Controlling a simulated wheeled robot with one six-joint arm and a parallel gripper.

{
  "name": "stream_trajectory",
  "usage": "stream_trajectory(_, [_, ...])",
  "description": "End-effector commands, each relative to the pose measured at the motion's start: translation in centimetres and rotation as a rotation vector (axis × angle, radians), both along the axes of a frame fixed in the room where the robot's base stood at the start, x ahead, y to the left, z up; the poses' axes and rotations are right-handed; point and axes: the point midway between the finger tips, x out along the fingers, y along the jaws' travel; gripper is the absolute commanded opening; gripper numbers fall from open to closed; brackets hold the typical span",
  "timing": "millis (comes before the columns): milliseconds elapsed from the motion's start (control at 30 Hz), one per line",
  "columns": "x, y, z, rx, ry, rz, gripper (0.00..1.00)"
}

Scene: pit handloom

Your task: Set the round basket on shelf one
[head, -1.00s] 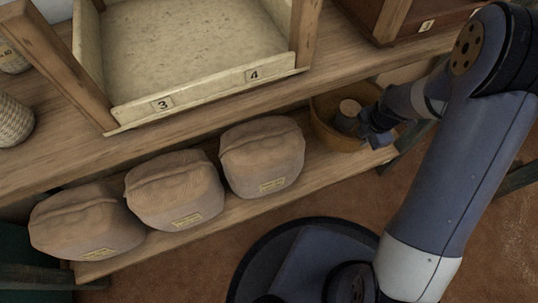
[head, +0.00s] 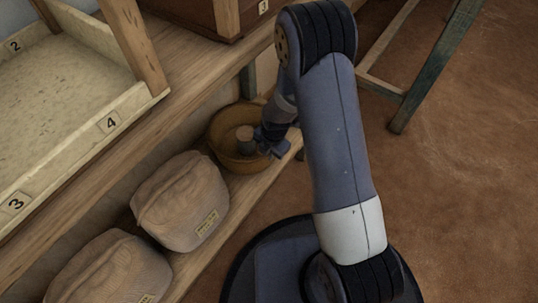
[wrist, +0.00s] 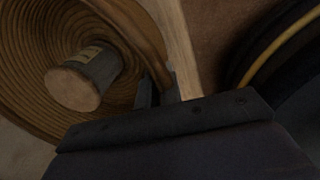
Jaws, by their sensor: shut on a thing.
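The round basket (head: 222,128) is brown and coiled, and stands on the low wooden shelf at its far end. It also fills the upper left of the wrist view (wrist: 30,45). A short cylinder (head: 245,138) with a pale top and a small label is inside it; the label shows in the wrist view (wrist: 90,52). My gripper (head: 268,146) is at the basket's right rim. In the wrist view its fingers (wrist: 158,92) are shut on the rim. I cannot tell which shelf is shelf one.
Cloth-covered bundles (head: 182,200) with labels sit on the low shelf beside the basket. Above is a wooden tabletop (head: 185,60) with a pale tray (head: 75,140) numbered 2, 3 and 4. A green-legged stand (head: 435,65) is at upper right. Brown floor (head: 450,200) lies clear at right.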

Motion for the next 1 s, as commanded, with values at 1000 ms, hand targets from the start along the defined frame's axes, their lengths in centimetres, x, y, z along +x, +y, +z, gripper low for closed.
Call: stream_trajectory(1000, [0.03, 0.01, 0.0, 0.0, -0.001, 0.0, 0.28])
